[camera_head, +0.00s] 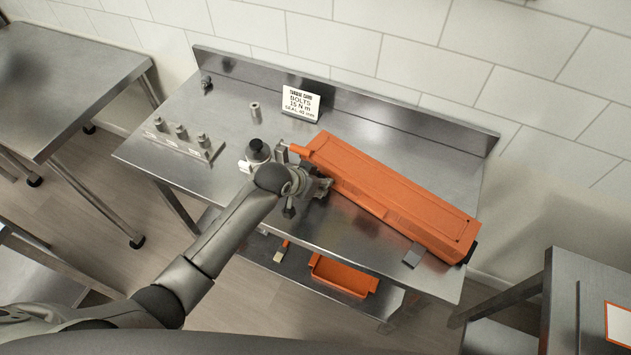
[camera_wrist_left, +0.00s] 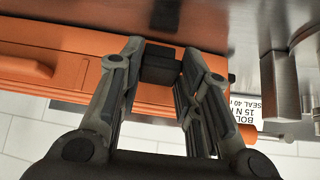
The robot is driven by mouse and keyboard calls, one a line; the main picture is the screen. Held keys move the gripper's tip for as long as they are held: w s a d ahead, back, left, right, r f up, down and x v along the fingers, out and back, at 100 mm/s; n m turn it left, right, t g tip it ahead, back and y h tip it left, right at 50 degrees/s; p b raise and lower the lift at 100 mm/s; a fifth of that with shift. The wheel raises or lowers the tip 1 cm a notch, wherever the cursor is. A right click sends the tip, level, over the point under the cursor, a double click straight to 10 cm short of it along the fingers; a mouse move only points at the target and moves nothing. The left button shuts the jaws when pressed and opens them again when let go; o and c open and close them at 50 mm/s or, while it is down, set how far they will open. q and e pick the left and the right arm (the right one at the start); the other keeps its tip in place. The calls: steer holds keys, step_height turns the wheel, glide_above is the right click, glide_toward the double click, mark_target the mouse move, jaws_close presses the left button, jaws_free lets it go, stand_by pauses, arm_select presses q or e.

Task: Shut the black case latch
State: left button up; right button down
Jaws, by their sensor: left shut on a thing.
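In the left wrist view the case (camera_wrist_left: 50,75) fills the upper left. My left gripper (camera_head: 318,188) is at the left part of the case's front side. Its fingers (camera_wrist_left: 160,80) are closed around a dark block, apparently the black case latch (camera_wrist_left: 160,64), at the case's edge. The gripper hides this latch in the head view, so how far it is folded cannot be told. A grey latch-like flap (camera_head: 414,255) hangs at the case's front right. My right gripper is not in view.
A metal fitting with a black knob (camera_head: 257,147) stands left of the case. A torque card (camera_head: 300,101) and a small metal cylinder (camera_head: 255,112) stand behind. A rack with several pegs (camera_head: 182,138) is at the left. An orange bin (camera_head: 343,276) sits on the lower shelf.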

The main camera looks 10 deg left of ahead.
arm_select(q)
steer(key=o, duration=1)
steer(key=v, duration=1.2)
